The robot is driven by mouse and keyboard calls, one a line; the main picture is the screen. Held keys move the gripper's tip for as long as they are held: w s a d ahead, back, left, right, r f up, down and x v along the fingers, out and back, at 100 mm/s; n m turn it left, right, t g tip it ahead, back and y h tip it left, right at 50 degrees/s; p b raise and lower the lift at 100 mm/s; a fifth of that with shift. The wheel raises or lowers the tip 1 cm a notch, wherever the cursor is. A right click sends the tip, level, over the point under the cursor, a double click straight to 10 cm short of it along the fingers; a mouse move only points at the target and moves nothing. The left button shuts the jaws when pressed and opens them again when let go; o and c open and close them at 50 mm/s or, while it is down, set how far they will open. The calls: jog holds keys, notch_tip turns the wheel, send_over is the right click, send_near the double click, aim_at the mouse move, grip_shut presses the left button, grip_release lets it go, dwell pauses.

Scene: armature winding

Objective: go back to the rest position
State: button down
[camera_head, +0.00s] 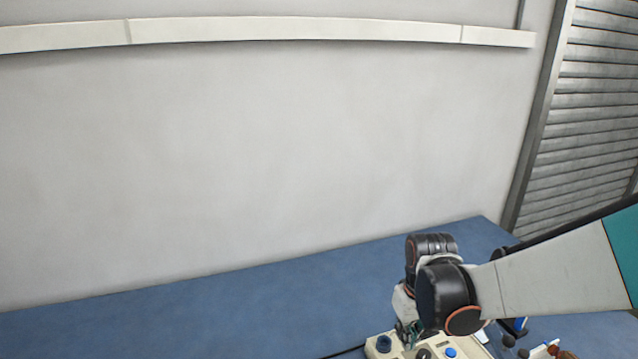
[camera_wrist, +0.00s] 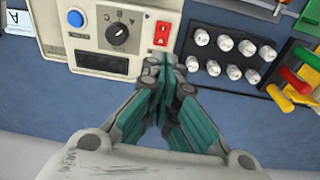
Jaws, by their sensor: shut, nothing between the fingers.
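My gripper (camera_wrist: 165,62) is shut and empty in the wrist view, its teal fingers pressed together. Its fingertips lie in front of the lower right part of a beige control box (camera_wrist: 100,52), close to a red switch (camera_wrist: 162,33); I cannot tell whether they touch it. The box has a blue button (camera_wrist: 75,18) and a dark knob (camera_wrist: 117,34). In the head view my gripper (camera_head: 408,335) shows small at the lower right, partly hidden by my wrist, over the same box (camera_head: 383,350).
A dark tray (camera_wrist: 228,55) with several white capped pieces lies right of the box. Red, green and yellow handled tools (camera_wrist: 290,85) lie at the right edge. The blue bench (camera_head: 200,315) is clear on the left; a pale wall (camera_head: 250,150) stands behind it.

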jog(key=s+r+m+t+b, duration=0.2)
jog(key=s+r+t, duration=0.4)
jog(key=s+r, duration=0.5)
jog(key=shift+s+r+m, duration=0.4)
jog(key=shift+s+m, duration=0.1)
jog(key=shift+s, duration=0.85)
